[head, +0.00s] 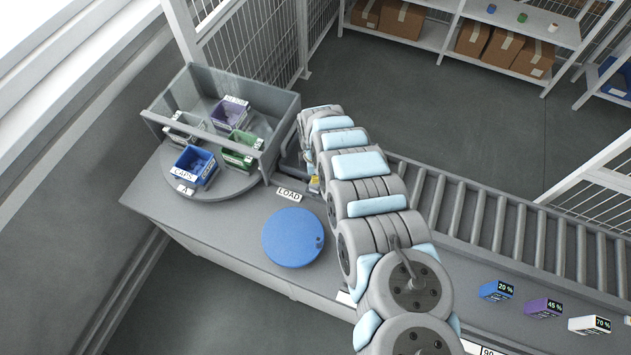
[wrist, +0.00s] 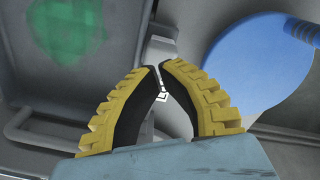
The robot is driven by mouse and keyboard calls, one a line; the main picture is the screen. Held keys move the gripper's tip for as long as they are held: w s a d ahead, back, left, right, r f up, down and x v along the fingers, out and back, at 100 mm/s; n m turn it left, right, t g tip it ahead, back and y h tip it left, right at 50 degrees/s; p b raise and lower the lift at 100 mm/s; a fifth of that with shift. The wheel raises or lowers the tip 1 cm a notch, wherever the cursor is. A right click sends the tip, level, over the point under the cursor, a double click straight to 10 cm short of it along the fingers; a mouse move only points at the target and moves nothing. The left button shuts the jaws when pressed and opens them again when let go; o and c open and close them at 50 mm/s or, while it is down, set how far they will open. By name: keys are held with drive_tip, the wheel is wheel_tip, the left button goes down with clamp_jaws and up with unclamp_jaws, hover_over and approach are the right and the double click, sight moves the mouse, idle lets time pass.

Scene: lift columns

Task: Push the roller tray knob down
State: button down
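My gripper shows in the wrist view (wrist: 160,69) with its yellow and black fingertips almost touching and nothing visibly held between them. A pale grey block on a stem (wrist: 158,48) is just beyond the fingertips; I cannot tell whether it is the roller tray knob or whether they touch. In the head view a little yellow of my gripper (head: 315,183) shows beside the LOAD label (head: 289,194), mostly hidden by my arm. The grey roller tray (head: 480,215) runs to the right behind my arm. Its knob cannot be made out there.
A blue disc (head: 293,238) lies on the counter (head: 220,228) near my gripper. A walled turntable enclosure (head: 228,185) with blue, purple and green bins stands left. Blue, purple and white boxes (head: 543,307) sit at the right. Shelves with cartons (head: 490,42) stand behind.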

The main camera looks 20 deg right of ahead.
drive_tip(key=shift+f+b, duration=1.7)
drive_tip(key=shift+f, duration=0.6)
drive_tip(key=shift+r+p, duration=3.5)
drive_tip(key=shift+r, duration=1.1)
